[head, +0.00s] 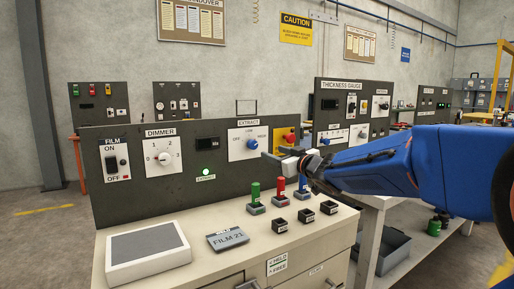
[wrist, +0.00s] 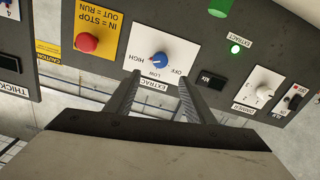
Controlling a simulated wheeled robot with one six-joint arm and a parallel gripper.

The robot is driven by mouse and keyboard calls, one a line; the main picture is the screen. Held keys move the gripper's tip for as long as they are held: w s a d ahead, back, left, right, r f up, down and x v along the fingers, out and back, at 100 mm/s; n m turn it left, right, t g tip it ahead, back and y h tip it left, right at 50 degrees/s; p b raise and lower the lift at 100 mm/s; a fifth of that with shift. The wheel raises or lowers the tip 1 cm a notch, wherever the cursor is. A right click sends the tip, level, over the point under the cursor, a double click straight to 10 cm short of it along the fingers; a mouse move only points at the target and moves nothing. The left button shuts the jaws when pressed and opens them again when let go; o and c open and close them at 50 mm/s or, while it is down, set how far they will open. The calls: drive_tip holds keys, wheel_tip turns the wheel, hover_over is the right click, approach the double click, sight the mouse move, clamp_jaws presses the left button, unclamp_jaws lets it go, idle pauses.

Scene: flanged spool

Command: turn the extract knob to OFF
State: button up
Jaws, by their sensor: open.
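The extract knob (head: 252,144) is blue and sits on a white plate marked OFF, LOW and HIGH on the dark panel. It also shows in the wrist view (wrist: 158,60), where the plate appears upside down, with HIGH at left and OFF at right. I cannot clearly tell which mark its pointer faces. My gripper (head: 279,158) is open and empty, in front of the panel to the right of the knob in the head view. In the wrist view my two fingers (wrist: 158,76) are spread below the knob, apart from it.
A red stop button (head: 290,137) on a yellow plate is beside the extract plate. A green lamp (head: 205,171) labelled EXTRACT is lit. The dimmer knob (head: 164,158) and film switch (head: 113,163) are further left. Coloured spools (head: 255,196) and black holders (head: 280,226) stand on the bench below.

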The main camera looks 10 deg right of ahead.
sight(254, 145)
drive_tip(key=x, duration=1.3)
drive_tip(key=shift+c, duration=0.3)
drive_tip(key=c, duration=1)
